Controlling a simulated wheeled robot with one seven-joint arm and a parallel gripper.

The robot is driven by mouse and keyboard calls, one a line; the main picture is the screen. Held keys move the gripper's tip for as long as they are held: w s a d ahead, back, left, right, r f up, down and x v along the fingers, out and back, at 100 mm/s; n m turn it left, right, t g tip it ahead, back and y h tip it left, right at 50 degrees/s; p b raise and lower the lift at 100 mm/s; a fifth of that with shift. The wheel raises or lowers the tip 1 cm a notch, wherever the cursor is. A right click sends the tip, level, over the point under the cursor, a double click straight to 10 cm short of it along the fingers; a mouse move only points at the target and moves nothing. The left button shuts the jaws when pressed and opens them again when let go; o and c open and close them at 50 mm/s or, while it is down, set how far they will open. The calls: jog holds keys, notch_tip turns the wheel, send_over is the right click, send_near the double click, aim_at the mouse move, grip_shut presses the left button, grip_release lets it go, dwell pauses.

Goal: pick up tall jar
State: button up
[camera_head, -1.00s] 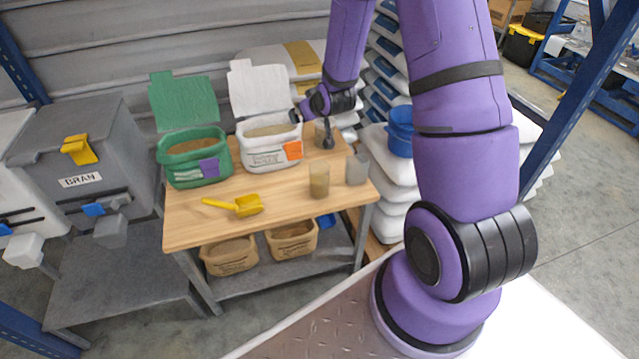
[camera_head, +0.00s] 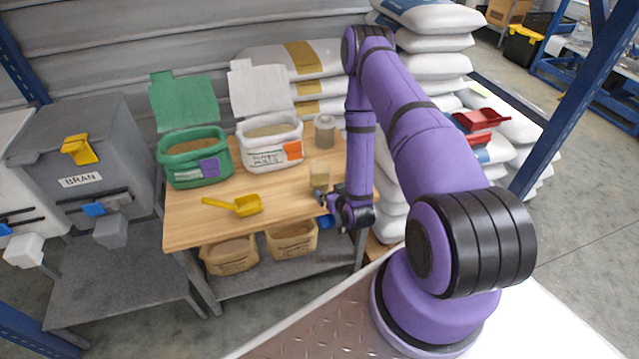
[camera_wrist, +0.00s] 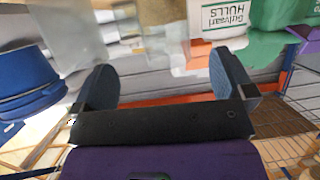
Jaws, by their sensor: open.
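A clear tall jar with tan contents (camera_head: 319,170) stands upright near the front right of the wooden table. My gripper (camera_head: 319,191) is low at its near side, partly covering its lower part. In the wrist view my gripper (camera_wrist: 160,72) is open, with nothing held between its two blue-grey pads. A blurred, see-through tan shape, seemingly the jar (camera_wrist: 162,18), shows ahead of the gap. I cannot tell how far it is from the pads. A second, greyish jar (camera_head: 325,131) stands farther back on the table.
A white bin (camera_head: 271,156) and a green bin (camera_head: 196,172) stand open at the table's back. A yellow scoop (camera_head: 236,205) lies in front of them. A translucent grey container (camera_wrist: 62,32) and a blue bucket (camera_wrist: 25,78) show left in the wrist view. Stacked sacks (camera_head: 432,65) stand behind my arm.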

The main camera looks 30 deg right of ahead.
aim_at(324, 185)
jog(key=x, duration=1)
jog(key=shift+w+a+f, duration=0.2)
jog(key=shift+f, duration=0.25)
jog(key=shift+c, duration=0.5)
jog(key=c, duration=1)
jog(key=shift+o, duration=0.2)
notch_tip(324, 185, up, 10)
